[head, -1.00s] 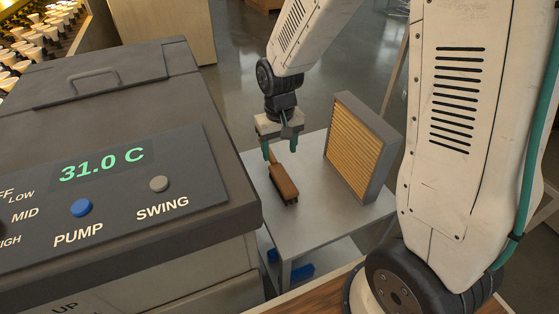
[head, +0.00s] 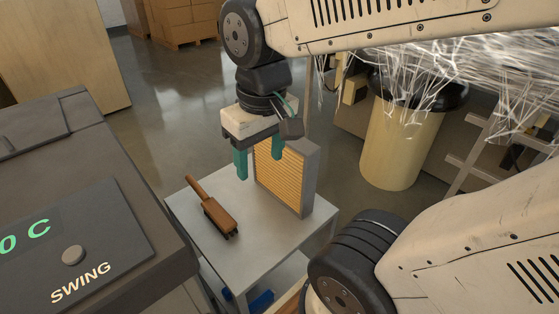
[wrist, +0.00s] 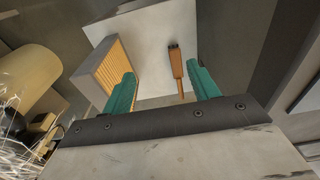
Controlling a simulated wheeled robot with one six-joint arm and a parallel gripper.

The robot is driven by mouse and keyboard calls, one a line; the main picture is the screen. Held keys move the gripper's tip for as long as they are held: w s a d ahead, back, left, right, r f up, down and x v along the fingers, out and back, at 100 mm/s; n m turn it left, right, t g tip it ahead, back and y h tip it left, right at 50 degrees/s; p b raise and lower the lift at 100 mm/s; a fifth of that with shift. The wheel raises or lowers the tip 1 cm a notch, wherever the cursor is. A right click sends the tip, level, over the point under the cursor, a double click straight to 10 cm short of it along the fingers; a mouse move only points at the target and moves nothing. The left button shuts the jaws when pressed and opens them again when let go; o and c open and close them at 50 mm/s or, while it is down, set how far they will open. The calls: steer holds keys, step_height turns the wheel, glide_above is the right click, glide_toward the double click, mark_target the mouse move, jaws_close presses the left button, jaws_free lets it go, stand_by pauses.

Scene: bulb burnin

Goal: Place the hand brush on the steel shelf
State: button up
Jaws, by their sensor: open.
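The hand brush (head: 219,215), brown with a wooden handle, lies on the grey top of the steel shelf (head: 262,244), toward its left side. It also shows in the wrist view (wrist: 177,67), lying on the shelf between my fingers in the picture. My gripper (head: 258,163) is open and empty. Its teal fingers hang above the shelf, up and to the right of the brush in the head view, apart from it. In the wrist view, the fingertips (wrist: 163,73) are spread wide.
A grey-framed filter with yellow pleats (head: 283,175) stands upright on the shelf behind the brush. A dark machine with a SWING button (head: 73,255) is at the left. A cream bin (head: 395,145) stands behind at the right. A blue item (head: 260,301) shows on the lower level.

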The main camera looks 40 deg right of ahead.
steer(key=s, duration=0.2)
steer(key=s+r, duration=0.1)
steer(key=s, duration=0.1)
steer(key=shift+s+d, duration=0.15)
steer(key=shift+s, duration=0.15)
stand_by(0.9)
